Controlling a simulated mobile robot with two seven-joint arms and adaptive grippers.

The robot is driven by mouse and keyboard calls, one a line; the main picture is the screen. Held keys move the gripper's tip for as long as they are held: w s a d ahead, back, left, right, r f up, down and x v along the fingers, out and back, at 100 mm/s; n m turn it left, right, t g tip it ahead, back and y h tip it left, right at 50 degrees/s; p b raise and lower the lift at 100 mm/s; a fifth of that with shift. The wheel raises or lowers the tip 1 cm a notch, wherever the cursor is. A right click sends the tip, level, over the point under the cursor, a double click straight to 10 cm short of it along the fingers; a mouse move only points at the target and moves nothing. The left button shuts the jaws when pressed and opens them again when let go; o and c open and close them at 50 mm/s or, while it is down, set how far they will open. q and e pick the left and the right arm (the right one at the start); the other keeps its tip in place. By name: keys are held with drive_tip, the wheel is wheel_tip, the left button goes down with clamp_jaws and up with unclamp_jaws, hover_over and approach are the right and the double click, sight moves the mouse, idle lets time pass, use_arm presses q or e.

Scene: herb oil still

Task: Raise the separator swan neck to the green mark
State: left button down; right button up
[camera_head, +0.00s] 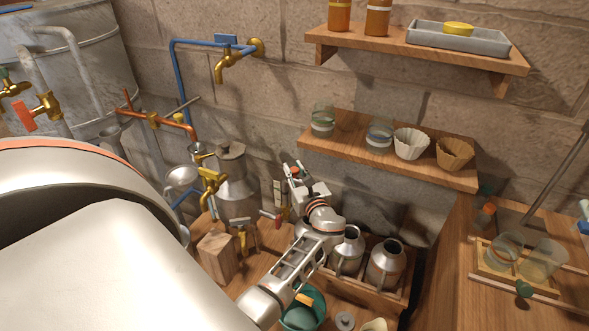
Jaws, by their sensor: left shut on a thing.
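My left gripper (291,172) is near the middle of the picture, in front of the stone wall and right of the metal separator can (236,178). Its fingers are shut on a small part that I take to be the separator swan neck; the fingers hide most of it. A narrow pale upright strip (278,194) stands just below and left of the fingers, with a small red-ended piece (268,215) beside it. I cannot make out the green mark. My right gripper is out of view.
Metal cans (386,262) stand in a wooden crate on the right of my forearm. A teal bucket (303,312) is below it. A wooden block (217,256) and brass tap (211,182) are left. A low shelf (400,160) holds jars and filters. My large white link covers the lower left.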

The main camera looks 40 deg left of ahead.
use_arm(q)
drive_tip(key=c, duration=1.8)
unclamp_jaws()
drive_tip(key=shift+r, duration=0.1)
drive_tip(key=v, duration=1.2)
